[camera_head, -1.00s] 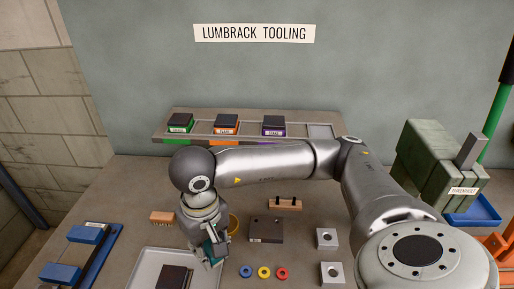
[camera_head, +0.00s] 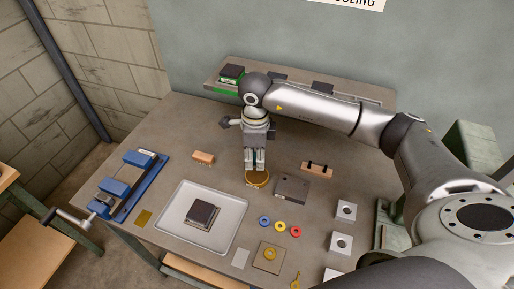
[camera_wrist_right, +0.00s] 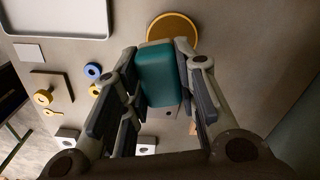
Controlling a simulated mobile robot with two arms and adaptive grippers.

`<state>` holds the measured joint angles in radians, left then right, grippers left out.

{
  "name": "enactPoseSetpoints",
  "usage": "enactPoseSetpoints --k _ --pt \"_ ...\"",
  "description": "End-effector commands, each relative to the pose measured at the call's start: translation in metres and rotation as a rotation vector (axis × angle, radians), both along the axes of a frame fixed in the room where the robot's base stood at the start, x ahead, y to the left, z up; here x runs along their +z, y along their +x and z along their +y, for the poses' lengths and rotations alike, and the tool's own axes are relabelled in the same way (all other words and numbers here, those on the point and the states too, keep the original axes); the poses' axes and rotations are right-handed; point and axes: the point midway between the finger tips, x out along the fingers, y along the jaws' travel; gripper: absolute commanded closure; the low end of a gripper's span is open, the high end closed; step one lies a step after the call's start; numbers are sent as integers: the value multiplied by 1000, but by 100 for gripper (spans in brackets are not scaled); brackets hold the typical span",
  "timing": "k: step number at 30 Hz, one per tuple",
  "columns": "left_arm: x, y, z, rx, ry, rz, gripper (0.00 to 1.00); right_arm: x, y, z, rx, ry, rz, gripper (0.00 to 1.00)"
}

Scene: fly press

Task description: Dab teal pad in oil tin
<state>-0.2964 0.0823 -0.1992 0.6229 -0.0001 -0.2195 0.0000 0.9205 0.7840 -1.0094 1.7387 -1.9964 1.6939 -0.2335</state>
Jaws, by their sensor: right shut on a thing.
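The teal pad (camera_wrist_right: 160,75) is a block between the fingers of my right gripper (camera_wrist_right: 158,88) in the right wrist view. In the head view my right gripper (camera_head: 255,160) points down at the oil tin and mostly hides the pad. The oil tin (camera_head: 258,179) is a round, shallow yellow tin on the bench; the fingertips are right at or just above its far side. The tin (camera_wrist_right: 172,28) also shows beyond the pad in the wrist view. I cannot tell whether the pad touches it. My left gripper is not in view.
A grey tray (camera_head: 172,222) with a dark block (camera_head: 202,213) lies left of the tin. A brush (camera_head: 203,157), a dark plate (camera_head: 292,189) and several coloured rings (camera_head: 280,226) lie around it. A blue vise (camera_head: 128,185) stands at the left edge.

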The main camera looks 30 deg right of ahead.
Motion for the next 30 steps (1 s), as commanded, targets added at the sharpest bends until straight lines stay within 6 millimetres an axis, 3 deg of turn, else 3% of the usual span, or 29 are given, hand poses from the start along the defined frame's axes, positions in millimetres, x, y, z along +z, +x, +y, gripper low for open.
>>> enactPoseSetpoints --k 3,9,17,30 --pt "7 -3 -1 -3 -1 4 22 -1 7 -6 -164 -5 4 92" --pt "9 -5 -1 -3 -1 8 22 -6 11 -12 -295 -10 7 92" --pt "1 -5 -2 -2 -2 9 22 -19 12 -12 -306 -10 6 92" --pt "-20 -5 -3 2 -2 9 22 -62 12 -12 -303 -10 5 92"
